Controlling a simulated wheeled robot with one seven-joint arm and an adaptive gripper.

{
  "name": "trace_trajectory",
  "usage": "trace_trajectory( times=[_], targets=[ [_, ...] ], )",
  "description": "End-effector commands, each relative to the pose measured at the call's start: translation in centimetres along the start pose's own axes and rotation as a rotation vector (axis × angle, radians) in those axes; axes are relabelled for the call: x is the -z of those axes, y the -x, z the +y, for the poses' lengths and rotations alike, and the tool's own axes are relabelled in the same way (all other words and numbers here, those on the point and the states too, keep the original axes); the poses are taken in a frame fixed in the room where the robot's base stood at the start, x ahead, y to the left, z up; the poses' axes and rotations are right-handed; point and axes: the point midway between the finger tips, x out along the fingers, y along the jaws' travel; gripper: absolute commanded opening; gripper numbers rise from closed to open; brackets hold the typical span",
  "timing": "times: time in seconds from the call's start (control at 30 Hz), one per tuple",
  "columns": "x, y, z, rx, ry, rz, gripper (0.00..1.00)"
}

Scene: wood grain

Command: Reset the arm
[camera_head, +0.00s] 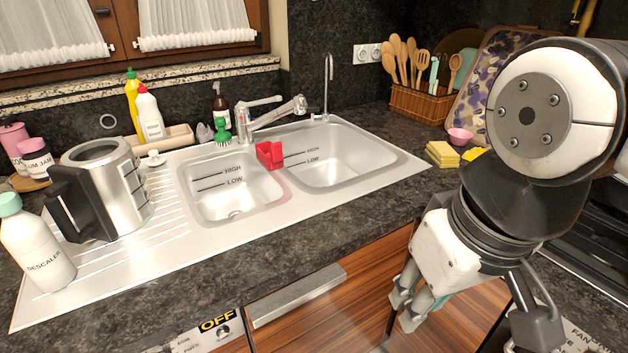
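My arm (545,130) fills the right side of the view, folded with its large rounded joint near the camera. My gripper (408,308) hangs below it, fingers pointing down, in front of the wooden cabinet fronts and below the counter edge. Nothing is visible between the fingers. The fingers overlap from this angle, so I cannot tell how far apart they are.
A steel double sink (410,166) is set in the dark counter (300,245). A kettle (118,185) and a descaler bottle (38,250) stand left.

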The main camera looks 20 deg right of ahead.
Motion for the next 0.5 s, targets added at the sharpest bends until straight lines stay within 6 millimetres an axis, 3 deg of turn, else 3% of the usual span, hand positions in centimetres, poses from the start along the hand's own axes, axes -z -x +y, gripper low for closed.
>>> trace_trajectory(
  times=[0.33,0.5],
  targets=[
    [-0.2,0.4,0.0,0.002,-0.002,-0.003,0.25],
    [0.3,3.4,0.0,-0.003,0.000,0.042,0.25]
  ],
)
